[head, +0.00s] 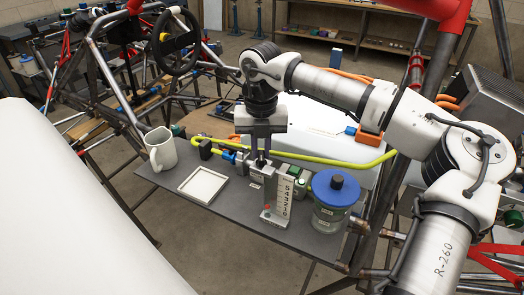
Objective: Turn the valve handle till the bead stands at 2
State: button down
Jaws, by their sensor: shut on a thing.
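My gripper (261,156) points straight down over the grey shelf. It is shut on the small dark valve handle (260,163), which its fingers mostly hide. The valve sits on a pale block (256,178). To its right stands an upright white flow gauge (283,196) with a column of black digits. A small reddish spot (267,207), perhaps the bead, shows low on the gauge's left side. It is too small to read against the digits.
A white mug (159,149) and a square white tray (203,186) stand left of the valve. A blue-lidded jar (334,193) stands close on the gauge's right. A yellow-green hose (330,162) runs behind. The shelf (240,216) has bare room at the front.

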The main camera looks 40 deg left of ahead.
aim_at(260, 151)
jog(key=shift+n, duration=0.5)
jog(key=c, duration=1.4)
grip_release()
notch_tip(260, 151, up, 14)
jog(key=b, duration=0.2)
jog(key=shift+f, duration=0.1)
